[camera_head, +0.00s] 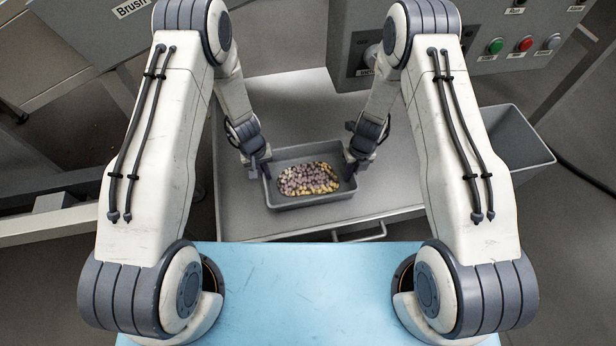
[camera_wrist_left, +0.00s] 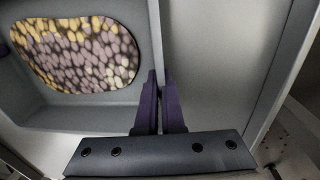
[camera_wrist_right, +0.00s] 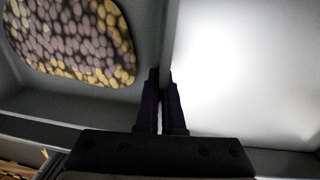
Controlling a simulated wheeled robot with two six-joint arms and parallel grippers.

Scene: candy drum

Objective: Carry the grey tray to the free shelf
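The grey tray (camera_head: 312,202) stands on a grey metal surface (camera_head: 290,100) in front of me, with a patch of yellow and mauve candies (camera_head: 308,179) in it. My left gripper (camera_head: 259,170) is at the tray's left end. In the left wrist view its fingers (camera_wrist_left: 160,105) are close together, one on each side of the tray's end wall. My right gripper (camera_head: 351,167) is at the right end, and in the right wrist view its fingers (camera_wrist_right: 161,105) also straddle the wall. Both look shut on it. I cannot pick out a free shelf for certain.
A control box with green and red buttons (camera_head: 510,45) stands at the back right. A grey bin (camera_head: 520,145) is beside the surface on the right. A machine labelled "Brush" (camera_head: 95,25) is at the back left. A blue top (camera_head: 305,290) lies nearest me.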

